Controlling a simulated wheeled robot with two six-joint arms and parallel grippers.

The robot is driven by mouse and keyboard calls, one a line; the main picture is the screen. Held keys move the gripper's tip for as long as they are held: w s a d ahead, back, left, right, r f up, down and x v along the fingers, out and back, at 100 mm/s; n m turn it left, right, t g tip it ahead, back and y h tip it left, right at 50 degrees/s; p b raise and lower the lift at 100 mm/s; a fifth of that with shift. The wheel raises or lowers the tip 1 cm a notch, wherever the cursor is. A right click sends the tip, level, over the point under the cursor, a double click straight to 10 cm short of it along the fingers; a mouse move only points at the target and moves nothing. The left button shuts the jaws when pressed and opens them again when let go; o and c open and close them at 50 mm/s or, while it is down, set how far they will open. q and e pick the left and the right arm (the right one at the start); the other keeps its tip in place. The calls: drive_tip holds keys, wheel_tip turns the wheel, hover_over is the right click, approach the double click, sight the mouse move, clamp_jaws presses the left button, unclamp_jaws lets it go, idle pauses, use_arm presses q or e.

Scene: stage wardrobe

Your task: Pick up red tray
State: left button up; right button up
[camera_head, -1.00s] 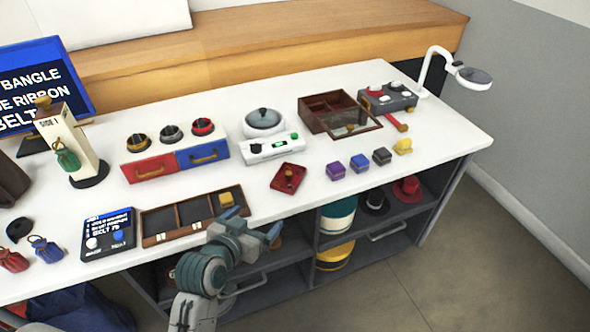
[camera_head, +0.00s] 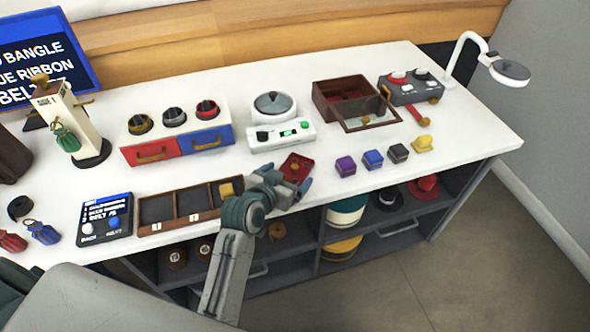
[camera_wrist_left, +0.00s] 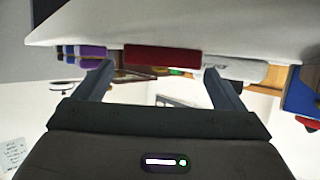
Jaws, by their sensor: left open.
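The small red tray (camera_head: 298,167) lies on the white table near its front edge, with a small brownish piece on it. My left gripper (camera_head: 287,179) is open at the table's front edge, right at the near side of the tray, and partly covers it. In the left wrist view the picture looks upside down; the red tray (camera_wrist_left: 163,58) shows edge-on between and beyond the two spread fingers (camera_wrist_left: 160,72). I cannot tell whether the fingers touch it. My right gripper is not in view.
Purple, blue, dark and yellow blocks (camera_head: 372,159) sit right of the tray. A brown compartment tray (camera_head: 176,222) lies to the left. Open shelves (camera_head: 385,244) with hats are below the tabletop.

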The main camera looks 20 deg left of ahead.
sight(293, 170)
use_arm(q)
drive_tip(key=x, duration=0.2)
drive_tip(key=shift+w+f, duration=0.1)
drive_tip(key=shift+w, duration=0.2)
drive_tip(key=shift+w+f, duration=0.2)
drive_tip(key=shift+w, duration=0.15)
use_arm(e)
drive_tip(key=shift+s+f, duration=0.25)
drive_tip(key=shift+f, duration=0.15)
use_arm(q)
drive_tip(key=shift+c, duration=0.4)
drive_tip(key=c, duration=1)
